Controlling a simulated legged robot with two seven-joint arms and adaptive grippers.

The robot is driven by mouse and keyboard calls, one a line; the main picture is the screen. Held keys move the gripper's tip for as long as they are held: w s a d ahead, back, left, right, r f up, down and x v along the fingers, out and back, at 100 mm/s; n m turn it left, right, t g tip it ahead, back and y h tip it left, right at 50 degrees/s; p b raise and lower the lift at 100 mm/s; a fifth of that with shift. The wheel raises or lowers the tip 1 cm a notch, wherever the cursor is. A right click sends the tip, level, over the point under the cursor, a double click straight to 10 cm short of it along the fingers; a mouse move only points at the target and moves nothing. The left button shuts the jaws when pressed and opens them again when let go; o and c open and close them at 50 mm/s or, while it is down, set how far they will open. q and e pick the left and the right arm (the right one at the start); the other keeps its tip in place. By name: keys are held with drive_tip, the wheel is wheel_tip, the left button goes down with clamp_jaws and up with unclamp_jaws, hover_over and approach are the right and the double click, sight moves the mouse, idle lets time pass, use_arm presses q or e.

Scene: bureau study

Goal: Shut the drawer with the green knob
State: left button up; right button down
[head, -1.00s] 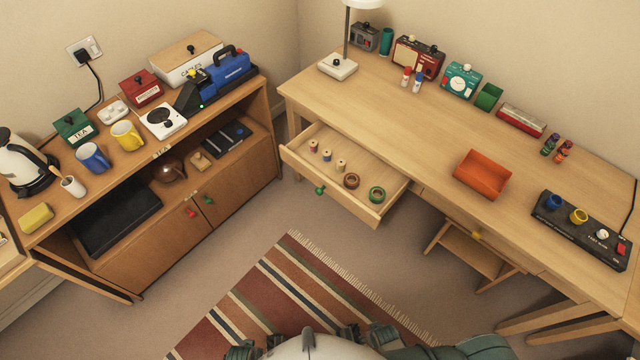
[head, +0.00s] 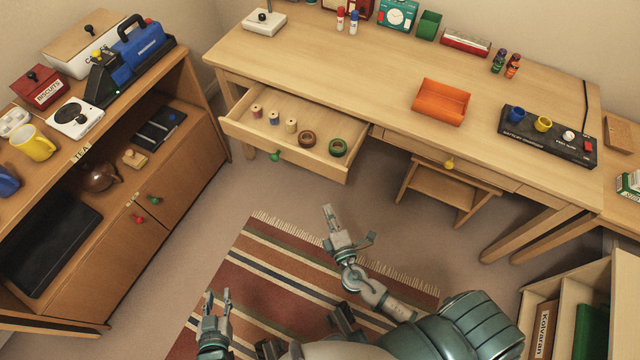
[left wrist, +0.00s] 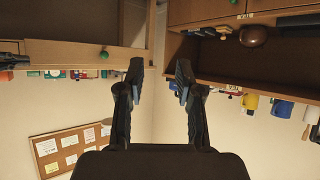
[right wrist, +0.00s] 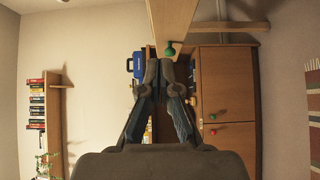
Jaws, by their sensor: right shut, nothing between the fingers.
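The drawer (head: 325,170) with the green knob (head: 274,155) stands pulled out from the left part of the desk. Spools and two rings lie in it. The green knob also shows in the right wrist view (right wrist: 170,50), just beyond the fingertips, and in the left wrist view (left wrist: 104,55). My right gripper (head: 330,215) is shut and empty, in front of and below the drawer, to the right of the knob and apart from it. My left gripper (head: 218,294) is open and empty, low over the rug, well short of the drawer.
A closed drawer with a yellow knob (head: 449,163) is to the right, with a stool (head: 445,190) beneath. A cabinet (head: 150,215) with red and green knobs stands at the left. An orange tray (head: 441,102) lies on the desk. The floor before the drawer is clear.

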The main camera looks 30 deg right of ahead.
approach(321, 165)
drive_tip(key=w+a, duration=0.2)
drive_tip(key=w, duration=0.2)
drive_tip(key=w+d, duration=0.1)
drive_tip(key=shift+w+d+r, duration=0.15)
drive_tip(key=shift+w+d, duration=0.1)
drive_tip(key=shift+d, duration=0.05)
drive_tip(key=shift+w+d, duration=0.2)
drive_tip(key=shift+d, duration=0.05)
use_arm(q)
drive_tip(key=shift+s+d+f+g, duration=0.15)
drive_tip(key=shift+s+f+g, duration=0.15)
drive_tip(key=shift+s, duration=0.05)
use_arm(e)
drive_tip(key=shift+w+d, duration=0.1)
drive_tip(key=shift+d, duration=0.35)
